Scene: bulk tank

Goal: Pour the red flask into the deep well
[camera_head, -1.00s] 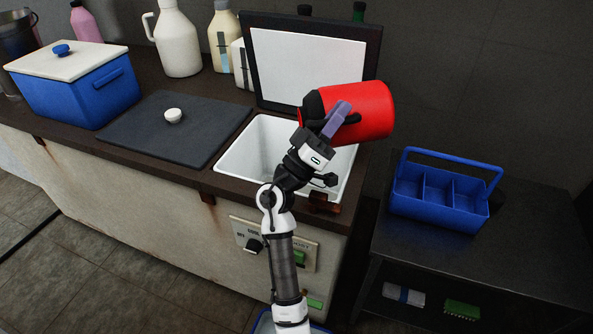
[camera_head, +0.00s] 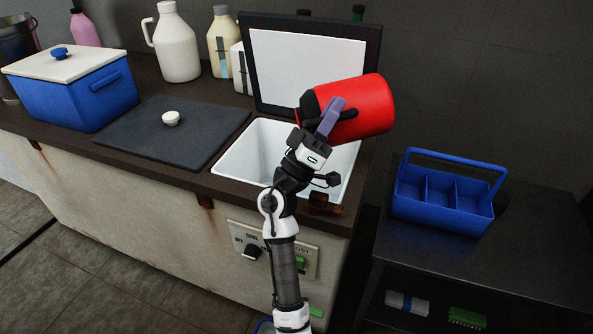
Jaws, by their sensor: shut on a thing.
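The red flask (camera_head: 365,108) is held by my gripper (camera_head: 325,112) above the right side of the deep well (camera_head: 236,160). The flask lies tilted nearly on its side, its broad end to the right and slightly up. Its other end is hidden behind the dark gripper fingers, so I cannot see its mouth. The well is a white square basin set in the counter, with its lid raised behind it. Its visible left inner wall is clean white. My arm hides part of the well's inside, and no liquid stream shows.
A blue cooler (camera_head: 75,95), a white jug (camera_head: 178,45) and bottles stand behind and left. A blue caddy (camera_head: 440,195) sits on the dark side table at right.

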